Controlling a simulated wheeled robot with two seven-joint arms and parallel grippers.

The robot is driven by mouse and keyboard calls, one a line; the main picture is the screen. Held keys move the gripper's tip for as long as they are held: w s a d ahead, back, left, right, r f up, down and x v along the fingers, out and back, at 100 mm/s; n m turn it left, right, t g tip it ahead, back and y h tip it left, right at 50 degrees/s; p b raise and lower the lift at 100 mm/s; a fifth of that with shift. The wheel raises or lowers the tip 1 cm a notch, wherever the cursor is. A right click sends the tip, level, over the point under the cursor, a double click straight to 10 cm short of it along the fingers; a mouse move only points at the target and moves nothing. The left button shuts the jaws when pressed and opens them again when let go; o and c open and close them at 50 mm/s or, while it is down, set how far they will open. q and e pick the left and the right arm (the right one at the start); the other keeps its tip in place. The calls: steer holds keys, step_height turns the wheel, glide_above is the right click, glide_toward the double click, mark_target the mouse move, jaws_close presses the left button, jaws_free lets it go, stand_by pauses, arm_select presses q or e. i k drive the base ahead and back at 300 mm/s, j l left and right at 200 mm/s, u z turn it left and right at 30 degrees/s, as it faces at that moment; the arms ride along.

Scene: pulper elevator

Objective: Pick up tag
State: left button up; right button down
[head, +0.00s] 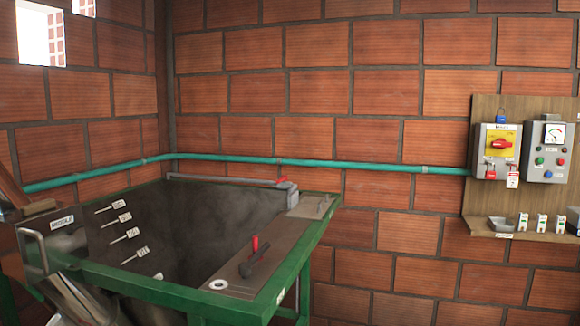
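Several white tags stand in a row on the wooden ledge at the right, a left tag (523,222), a middle tag (541,223) and a right tag (560,225). Each has small dark and coloured marks, too small to read. Another small white tag (512,180) with red hangs below the yellow switch box (497,150), which has a red rotary handle and a blue padlock above it. Neither of my grippers shows in the head view.
A green-framed tank (180,290) fills the left, with white level labels (122,218) on its inner wall. A grey control box (548,150) and a small grey tray (500,224) are on the wooden board (480,200).

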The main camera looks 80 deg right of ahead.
mark_target(512, 178)
steer(key=z, duration=3.95)
steer(key=i+l, duration=1.75)
steer(key=i, duration=0.15)
steer(key=i+l, duration=0.85)
steer(key=i+l+z, duration=0.05)
steer(key=i, duration=0.05)
